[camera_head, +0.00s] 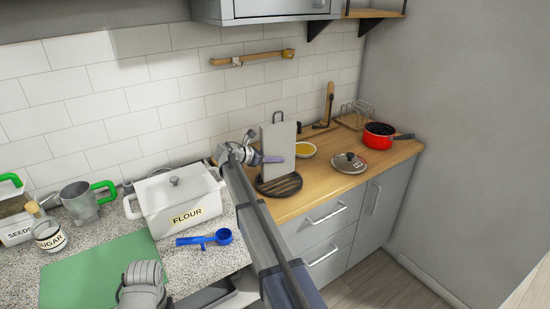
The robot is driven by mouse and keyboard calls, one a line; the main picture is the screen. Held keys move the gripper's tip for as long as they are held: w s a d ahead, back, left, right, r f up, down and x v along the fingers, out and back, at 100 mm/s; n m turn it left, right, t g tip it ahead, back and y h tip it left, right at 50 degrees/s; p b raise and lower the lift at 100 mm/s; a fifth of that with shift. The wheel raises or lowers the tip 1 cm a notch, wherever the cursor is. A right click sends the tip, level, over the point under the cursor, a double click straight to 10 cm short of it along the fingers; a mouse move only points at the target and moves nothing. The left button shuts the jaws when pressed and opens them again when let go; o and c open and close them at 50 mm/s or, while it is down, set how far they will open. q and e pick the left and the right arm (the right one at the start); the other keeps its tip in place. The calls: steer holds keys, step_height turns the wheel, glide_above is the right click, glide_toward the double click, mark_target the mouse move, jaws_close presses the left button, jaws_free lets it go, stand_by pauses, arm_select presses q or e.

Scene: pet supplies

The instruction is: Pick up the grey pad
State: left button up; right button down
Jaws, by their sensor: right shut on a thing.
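The grey pad (280,137) is a thin, light grey rectangular slab. It stands upright above a dark, ribbed round base (280,187) on the wooden counter. My right gripper (272,159) reaches in from the bottom right and is shut on the pad at its left side, about mid-height. I cannot tell whether the pad's lower edge touches the base. A grey part of my left arm shows at the bottom left, but the left gripper's fingers are not visible.
A white FLOUR tin (178,205) and blue scoop (205,239) are left of my right arm, near a green mat (100,270). A pot lid (348,162), red pot (379,136) and yellow-filled bowl (305,149) stand on the wooden counter (325,190).

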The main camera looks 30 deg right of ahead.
mark_target(275, 138)
step_height(275, 138, up, 8)
steer(key=p, duration=0.7)
steer(key=shift+r, duration=0.2)
steer(key=shift+f, duration=0.1)
